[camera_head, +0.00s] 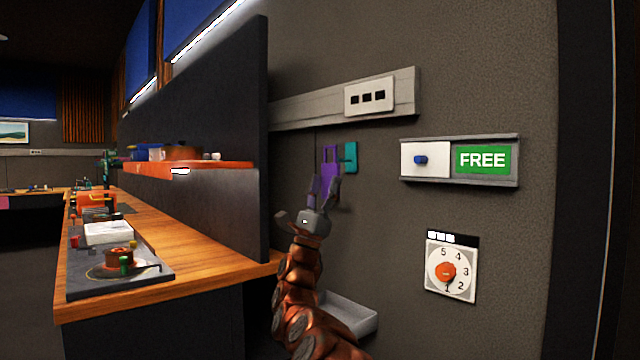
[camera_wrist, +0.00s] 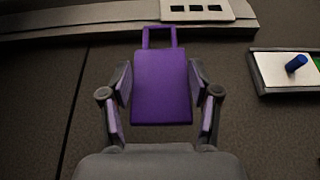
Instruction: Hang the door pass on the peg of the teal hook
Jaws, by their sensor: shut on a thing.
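The door pass is a flat purple plate with an open rectangular loop at its top; it shows in the head view (camera_head: 327,174) and in the wrist view (camera_wrist: 162,92). My gripper (camera_head: 329,188) is shut on its side edges, one finger on each side, as the wrist view shows (camera_wrist: 160,88). The pass is held with the loop up, in front of the grey wall. The teal hook (camera_head: 351,157) is on the wall just right of the loop in the head view. It cannot be made out in the wrist view. The gap between loop and hook in depth is unclear.
A grey rail with a socket plate (camera_head: 369,96) runs above the hook. Right of it are a FREE slider sign (camera_head: 484,160) and a dial (camera_head: 450,270). A pale tray (camera_head: 350,318) sits low. A dark partition (camera_head: 258,130) and wooden counter (camera_head: 190,262) stand left.

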